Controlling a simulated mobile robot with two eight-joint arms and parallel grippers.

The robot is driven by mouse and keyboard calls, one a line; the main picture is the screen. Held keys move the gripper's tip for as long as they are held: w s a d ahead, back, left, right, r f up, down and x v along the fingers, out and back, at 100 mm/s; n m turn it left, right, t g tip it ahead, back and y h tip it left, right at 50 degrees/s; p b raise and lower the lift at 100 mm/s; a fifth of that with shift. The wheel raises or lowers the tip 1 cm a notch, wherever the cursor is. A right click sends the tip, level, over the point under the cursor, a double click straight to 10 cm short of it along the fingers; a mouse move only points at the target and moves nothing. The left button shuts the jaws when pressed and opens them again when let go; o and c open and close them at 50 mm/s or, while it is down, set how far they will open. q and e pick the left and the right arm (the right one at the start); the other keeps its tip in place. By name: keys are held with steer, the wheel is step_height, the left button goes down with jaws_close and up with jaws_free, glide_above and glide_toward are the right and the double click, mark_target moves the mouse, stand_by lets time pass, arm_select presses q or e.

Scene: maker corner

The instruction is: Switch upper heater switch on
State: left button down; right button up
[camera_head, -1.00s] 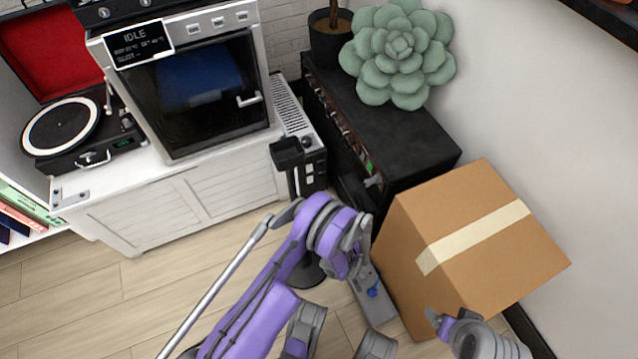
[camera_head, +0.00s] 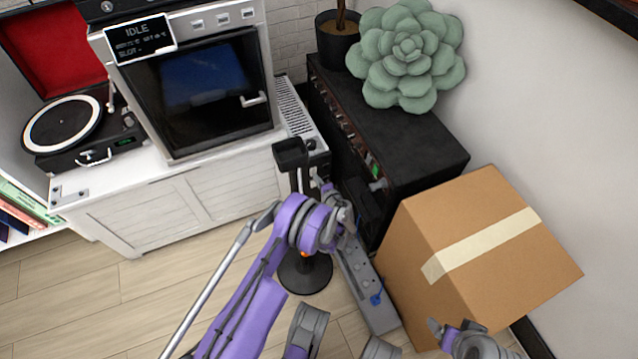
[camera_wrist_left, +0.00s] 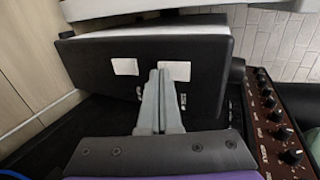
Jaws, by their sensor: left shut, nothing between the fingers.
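The heater (camera_head: 293,105) is a white unit with a slotted top, right of the oven in the head view. In the left wrist view its dark end panel (camera_wrist_left: 100,80) carries two pale square switches, a left one (camera_wrist_left: 125,67) and a right one (camera_wrist_left: 176,71). I cannot tell which is the upper one or how either is set. My left gripper (camera_wrist_left: 160,77) is shut and empty, its fingertips in front of the panel and overlapping the right switch's left edge. Whether they touch is unclear.
A black stand (camera_head: 293,152) rises beside the heater. To the right are a black amplifier cabinet (camera_head: 415,145) with knobs, a plush succulent (camera_head: 410,55) on top, and a cardboard box (camera_head: 480,250). Floor is open at lower left.

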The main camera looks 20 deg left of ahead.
arm_select(q)
steer(key=shift+w+a, duration=0.1)
steer(key=shift+w, duration=0.05)
stand_by(0.3)
steer(key=shift+r, duration=0.1)
steer(key=shift+a+r+p, duration=0.1)
steer(key=shift+r+p, duration=0.2)
steer(key=shift+r, duration=0.4)
